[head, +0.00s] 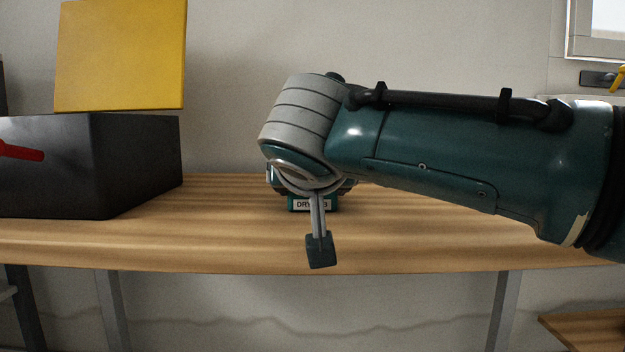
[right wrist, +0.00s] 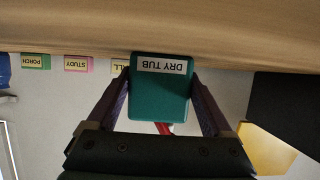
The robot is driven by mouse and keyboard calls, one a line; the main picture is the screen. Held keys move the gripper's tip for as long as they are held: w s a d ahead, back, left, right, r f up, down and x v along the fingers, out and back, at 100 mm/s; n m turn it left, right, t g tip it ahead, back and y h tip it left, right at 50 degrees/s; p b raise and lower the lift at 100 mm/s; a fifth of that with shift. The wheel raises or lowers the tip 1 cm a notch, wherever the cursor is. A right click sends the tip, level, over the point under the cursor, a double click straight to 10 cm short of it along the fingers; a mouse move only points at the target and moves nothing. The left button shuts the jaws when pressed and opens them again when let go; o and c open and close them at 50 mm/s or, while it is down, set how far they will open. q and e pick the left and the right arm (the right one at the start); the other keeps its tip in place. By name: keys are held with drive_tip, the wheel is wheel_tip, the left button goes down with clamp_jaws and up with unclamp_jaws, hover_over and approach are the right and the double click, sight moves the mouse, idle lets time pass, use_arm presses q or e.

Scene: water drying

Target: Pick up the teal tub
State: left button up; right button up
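The teal tub (right wrist: 158,98) carries a white label reading DRY TUB. In the right wrist view it appears upside down, between the fingers of my right gripper (right wrist: 161,76). The fingertips lie close against its left and right sides. I cannot tell whether they press on it. In the head view the tub (head: 313,208) is at the middle of the table, mostly hidden behind my right wrist, with only its lower front and part of the label showing. Whether its base touches the table is unclear. My left gripper is not in view.
A black box (head: 125,170) with a raised yellow panel (head: 122,55) and a red handle (head: 22,151) stands on the left of the wooden table (head: 220,240). Small labels, including STUDY (right wrist: 77,64) and PORCH (right wrist: 35,62), show in the right wrist view.

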drive_tip(key=c, duration=0.8)
wheel_tip(320, 180, up, 20)
drive_tip(key=p, duration=0.7)
